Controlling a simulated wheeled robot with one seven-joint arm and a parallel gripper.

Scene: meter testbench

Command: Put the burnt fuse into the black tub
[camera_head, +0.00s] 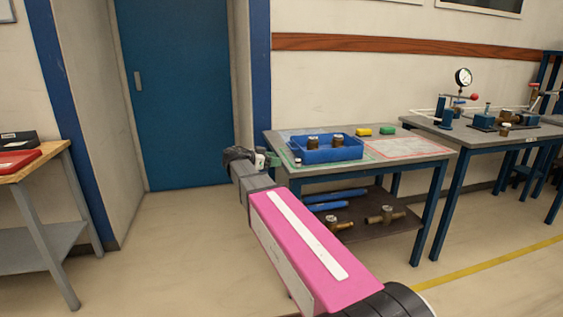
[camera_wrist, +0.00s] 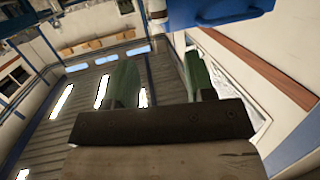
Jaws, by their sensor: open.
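My gripper (camera_head: 269,159) is at the left edge of the grey-topped table, level with its top. In the wrist view its two green fingers (camera_wrist: 161,78) stand apart with nothing seen between them. A black box (camera_head: 18,140) with a pale label, which may be the black tub, sits on the wooden bench at the far left, well away from my gripper. I cannot make out a burnt fuse for certain. A small pale-topped item (camera_head: 298,162) stands near the table's left edge, close to my gripper; it is too small to identify.
A blue tray (camera_head: 330,154) with brass meters is on the grey-topped table (camera_head: 425,147). Yellow and green blocks (camera_head: 364,131) lie behind it. A red tray (camera_head: 20,165) lies in front of the black box. Floor between the benches is clear.

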